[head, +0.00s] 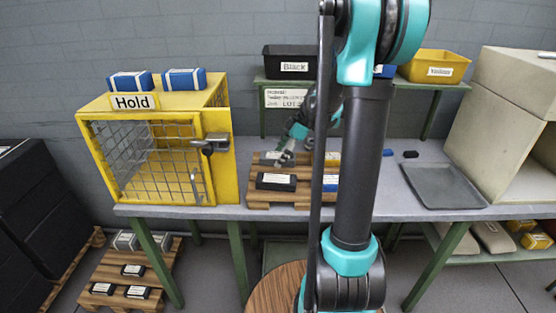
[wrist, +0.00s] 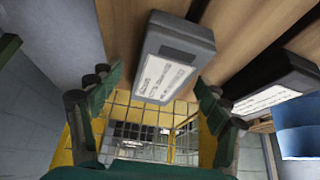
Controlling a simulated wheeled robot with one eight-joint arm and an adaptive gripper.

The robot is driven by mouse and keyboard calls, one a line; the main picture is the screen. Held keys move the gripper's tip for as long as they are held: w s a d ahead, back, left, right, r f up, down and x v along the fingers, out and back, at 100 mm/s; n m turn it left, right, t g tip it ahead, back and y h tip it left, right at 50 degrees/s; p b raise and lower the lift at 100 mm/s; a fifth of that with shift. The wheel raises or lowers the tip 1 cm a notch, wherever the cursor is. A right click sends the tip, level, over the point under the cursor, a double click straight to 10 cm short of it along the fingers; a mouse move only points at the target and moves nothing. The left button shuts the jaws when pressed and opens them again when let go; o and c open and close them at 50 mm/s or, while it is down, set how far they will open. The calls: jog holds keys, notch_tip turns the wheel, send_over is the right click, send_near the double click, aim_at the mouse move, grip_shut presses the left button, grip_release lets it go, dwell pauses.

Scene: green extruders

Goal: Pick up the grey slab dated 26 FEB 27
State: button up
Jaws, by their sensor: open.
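A grey slab (wrist: 172,58) with a white label lies on a wooden pallet (wrist: 240,30) in the wrist view. The print on its label is too small to read, so I cannot confirm the date. My gripper (wrist: 160,84) is open, with its fingers apart on either side of the slab's near end. I cannot tell whether they touch it. In the head view the grey slab (head: 269,157) is at the back left of the pallet (head: 262,198), and my gripper (head: 287,150) is just above it, partly hidden by my arm.
A black slab (head: 276,181) lies in front of the grey one, with yellow (head: 333,158) and blue (head: 331,183) slabs to the right. The yellow Hold cage (head: 230,160) stands left of the pallet. An empty grey tray (head: 443,187) lies to the right.

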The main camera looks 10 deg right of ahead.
jog(key=c, duration=1.5)
jog(key=shift+r, duration=0.1)
